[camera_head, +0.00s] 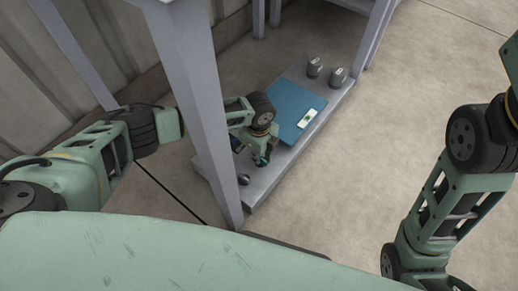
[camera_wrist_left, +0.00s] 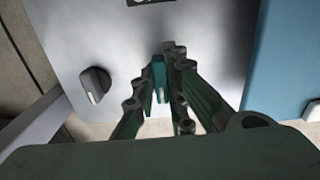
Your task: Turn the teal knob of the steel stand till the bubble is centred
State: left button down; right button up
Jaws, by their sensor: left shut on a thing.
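The steel stand (camera_head: 263,196) is a low grey base under a frame, with a blue plate (camera_head: 290,92) on top. A white level (camera_head: 307,118) with a green vial lies on the plate; the bubble is too small to make out. My left gripper (camera_head: 262,158) is over the near end of the stand. In the left wrist view, its fingers (camera_wrist_left: 172,95) are closed around the teal knob (camera_wrist_left: 159,72), which has a pale mark. The arm hides most of this knob in the head view. My right gripper is out of view.
A grey knob (camera_head: 243,179) is beside the gripper at the near corner, also seen in the left wrist view (camera_wrist_left: 95,84). Two more grey knobs (camera_head: 314,67) (camera_head: 337,76) are at the far end. A grey post (camera_head: 200,100) rises beside my left arm. Floor to the right is clear.

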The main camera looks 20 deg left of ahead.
pick_arm(q)
jog(key=shift+w, duration=0.1)
jog(key=c, duration=1.8)
grip_release()
notch_tip(320, 180, up, 12)
